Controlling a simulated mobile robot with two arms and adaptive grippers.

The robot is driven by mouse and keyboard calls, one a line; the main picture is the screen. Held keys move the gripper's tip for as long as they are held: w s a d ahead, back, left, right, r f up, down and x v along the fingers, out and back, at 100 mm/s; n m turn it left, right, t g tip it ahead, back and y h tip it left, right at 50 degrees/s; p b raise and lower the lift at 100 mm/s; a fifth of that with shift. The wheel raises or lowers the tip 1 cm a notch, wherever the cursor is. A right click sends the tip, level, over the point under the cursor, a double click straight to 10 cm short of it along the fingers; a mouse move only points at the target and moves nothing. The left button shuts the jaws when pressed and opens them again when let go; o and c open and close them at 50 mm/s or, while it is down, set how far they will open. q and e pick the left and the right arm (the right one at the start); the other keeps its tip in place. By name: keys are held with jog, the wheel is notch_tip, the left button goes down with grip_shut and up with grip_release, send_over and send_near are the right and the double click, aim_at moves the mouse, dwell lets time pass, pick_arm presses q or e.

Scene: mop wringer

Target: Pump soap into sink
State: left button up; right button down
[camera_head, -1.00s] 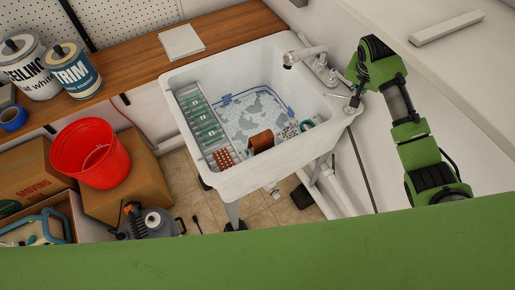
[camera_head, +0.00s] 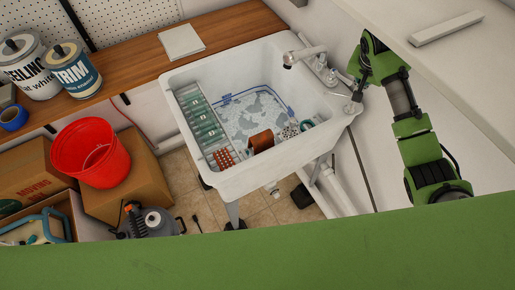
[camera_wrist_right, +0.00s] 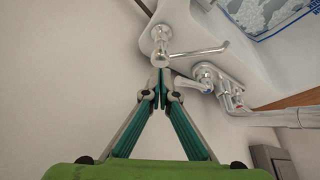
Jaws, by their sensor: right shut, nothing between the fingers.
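The white utility sink (camera_head: 262,170) stands in the middle of the head view, with a chrome faucet (camera_head: 305,56) on its right rim. A small chrome soap pump (camera_head: 349,108) stands on the sink's right corner. In the right wrist view the pump (camera_wrist_right: 162,42) shows its spout pointing right, toward the basin. My right gripper (camera_wrist_right: 160,82) is shut and empty, its fingertips close to the pump's head; I cannot tell if they touch. In the head view the right gripper (camera_head: 357,92) is small beside the pump. My left gripper is out of view.
A wooden counter (camera_head: 130,62) with paint cans runs behind. A red bucket (camera_head: 90,152) and boxes stand left. A wall is close on the right.

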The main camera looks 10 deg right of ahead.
jog(key=shift+s+f+b, duration=0.1)
jog(key=shift+f+b, duration=0.25)
jog(key=shift+f, duration=1.35)
jog(key=shift+r, duration=0.1)
jog(key=shift+r+p, duration=0.4)
jog(key=shift+r, duration=1.2)
jog(key=shift+r, duration=0.1)
notch_tip(320, 180, up, 6)
